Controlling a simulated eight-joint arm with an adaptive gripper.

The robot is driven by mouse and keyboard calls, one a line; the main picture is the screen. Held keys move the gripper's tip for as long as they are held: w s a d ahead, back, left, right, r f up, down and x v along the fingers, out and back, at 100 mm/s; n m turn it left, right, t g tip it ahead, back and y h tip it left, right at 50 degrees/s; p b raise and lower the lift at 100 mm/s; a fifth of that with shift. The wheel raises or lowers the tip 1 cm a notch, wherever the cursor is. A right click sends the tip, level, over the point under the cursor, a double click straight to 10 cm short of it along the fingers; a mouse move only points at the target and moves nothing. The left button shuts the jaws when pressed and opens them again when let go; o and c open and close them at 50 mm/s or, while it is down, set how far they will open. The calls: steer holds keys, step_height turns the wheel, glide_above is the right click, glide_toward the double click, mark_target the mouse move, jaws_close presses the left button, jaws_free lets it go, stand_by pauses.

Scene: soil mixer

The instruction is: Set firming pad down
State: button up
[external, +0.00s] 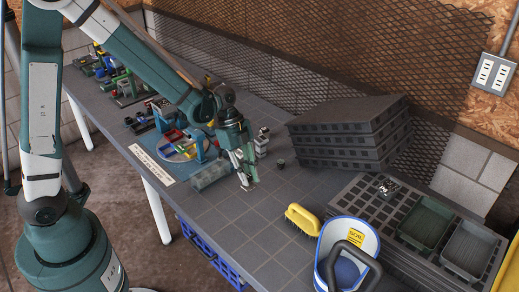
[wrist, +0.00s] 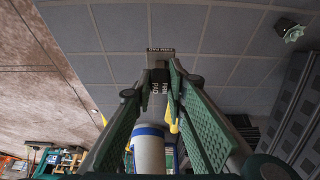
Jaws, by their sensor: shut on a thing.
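My gripper (external: 246,177) points down low over the grey tiled table, near its middle. In the wrist view its two green fingers close in around the firming pad (wrist: 160,76), a small dark piece seen between and just beyond the fingertips. White lettering reading FIRM PAD shows by it. In the external view the pad is small and mostly hidden by the fingers. I cannot tell whether its underside touches the table.
A clear grey block (external: 210,172) lies left of my gripper, and a small dark cup (external: 281,163) stands right. A yellow brush (external: 302,220) and blue-white scoop (external: 346,250) are nearer the front. Stacked black trays (external: 350,135) stand right. Table between gripper and brush is clear.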

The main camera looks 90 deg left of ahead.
mark_target(248, 190)
steer(key=shift+f, duration=1.45)
steer(key=shift+f+b, duration=0.7)
steer(key=shift+f, duration=1.15)
steer(key=shift+f, duration=0.2)
steer(key=o, duration=0.9)
steer(key=shift+r, duration=0.15)
steer(key=p+v, duration=0.2)
steer(key=v, duration=1)
steer(key=shift+s, duration=0.1)
steer(key=shift+r, duration=0.1)
